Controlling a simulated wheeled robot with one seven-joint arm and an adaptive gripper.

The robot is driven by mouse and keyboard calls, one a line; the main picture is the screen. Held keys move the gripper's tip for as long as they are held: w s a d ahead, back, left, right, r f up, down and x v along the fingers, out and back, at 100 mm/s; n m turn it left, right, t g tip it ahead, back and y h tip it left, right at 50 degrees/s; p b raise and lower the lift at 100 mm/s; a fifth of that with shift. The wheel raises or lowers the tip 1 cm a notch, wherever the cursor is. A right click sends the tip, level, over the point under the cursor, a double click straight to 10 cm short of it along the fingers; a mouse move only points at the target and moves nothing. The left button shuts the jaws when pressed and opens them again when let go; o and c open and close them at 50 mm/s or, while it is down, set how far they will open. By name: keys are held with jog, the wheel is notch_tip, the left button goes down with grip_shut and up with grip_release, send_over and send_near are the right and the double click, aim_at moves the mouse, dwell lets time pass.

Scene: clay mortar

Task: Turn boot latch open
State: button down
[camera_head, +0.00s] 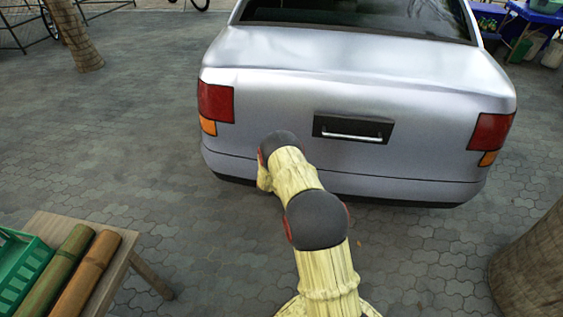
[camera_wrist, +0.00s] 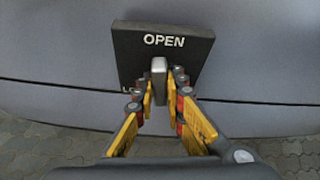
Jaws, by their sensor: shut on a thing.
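The silver car (camera_head: 350,80) stands with its rear toward me, its boot closed. The boot latch (camera_wrist: 158,68) is a small upright grey lever on a dark plate (camera_wrist: 195,45) marked OPEN at the top in the wrist view. Lettering lower on the plate is mostly hidden. My gripper (camera_wrist: 160,88) has its yellow and black fingers on either side of the lever and is shut on it. In the head view my arm hides the latch and the gripper.
A dark recess with a silver handle (camera_head: 352,136) sits in the middle of the boot. A wooden table (camera_head: 118,247) with a green crate (camera_head: 22,270) and bamboo poles (camera_head: 85,272) stands at lower left. A tree trunk (camera_head: 535,262) stands at lower right. Paving (camera_head: 110,130) left of the car is clear.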

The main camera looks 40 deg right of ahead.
jog(key=shift+f+m+y+b, duration=0.1)
jog(key=shift+m+y+b, duration=0.2)
jog(key=shift+m, duration=0.2)
jog(key=shift+t, duration=0.3)
jog(key=c, duration=1.9)
grip_release()
jog(key=shift+o, duration=0.3)
jog(key=shift+a, duration=0.1)
jog(key=v, duration=1.2)
